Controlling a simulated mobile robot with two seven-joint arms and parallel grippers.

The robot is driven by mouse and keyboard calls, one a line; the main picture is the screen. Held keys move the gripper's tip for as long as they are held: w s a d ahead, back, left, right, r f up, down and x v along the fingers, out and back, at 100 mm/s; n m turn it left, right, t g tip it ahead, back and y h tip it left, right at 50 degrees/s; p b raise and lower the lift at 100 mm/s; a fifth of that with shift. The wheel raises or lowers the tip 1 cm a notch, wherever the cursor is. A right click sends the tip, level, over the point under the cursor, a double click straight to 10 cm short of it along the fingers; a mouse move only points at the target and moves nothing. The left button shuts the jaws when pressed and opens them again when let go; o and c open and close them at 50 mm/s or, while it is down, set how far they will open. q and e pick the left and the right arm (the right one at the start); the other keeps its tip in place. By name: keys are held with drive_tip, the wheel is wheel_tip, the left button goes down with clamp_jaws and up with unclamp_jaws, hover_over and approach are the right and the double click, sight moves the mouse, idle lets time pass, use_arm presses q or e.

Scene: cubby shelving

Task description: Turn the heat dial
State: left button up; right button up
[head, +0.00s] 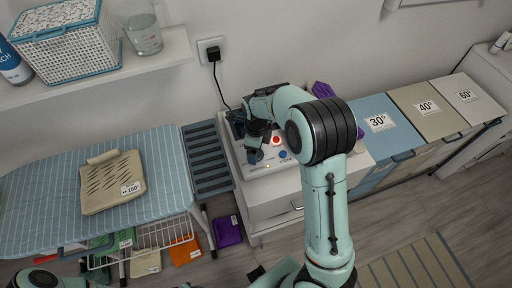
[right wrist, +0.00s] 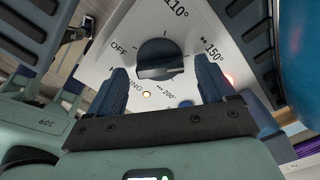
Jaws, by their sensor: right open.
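The heat dial (right wrist: 160,58) is a dark round knob with a raised grip bar on a white panel (right wrist: 105,62), in the right wrist view. Marks OFF, 110°, 150° and 200° surround it; a lower-left label is partly hidden by a finger. I cannot tell which mark it points at. My right gripper (right wrist: 162,88) is open, with one blue finger on each side of the dial; contact is not clear. In the head view my right gripper (head: 254,150) is over the white panel (head: 255,171) and hides the dial. My left gripper is not in view.
A red button (head: 276,140) and a blue one (head: 282,154) sit beside the gripper. A lamp (right wrist: 147,94) glows. The striped ironing board (head: 40,205) at left holds a beige cloth (head: 110,185) tagged 150°. Bins (head: 427,108) stand right. A shelf (head: 100,75) hangs upper left.

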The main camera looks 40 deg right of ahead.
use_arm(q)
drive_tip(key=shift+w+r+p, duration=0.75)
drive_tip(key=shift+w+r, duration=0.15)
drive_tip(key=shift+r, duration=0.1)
use_arm(e)
wheel_tip(320, 180, up, 13)
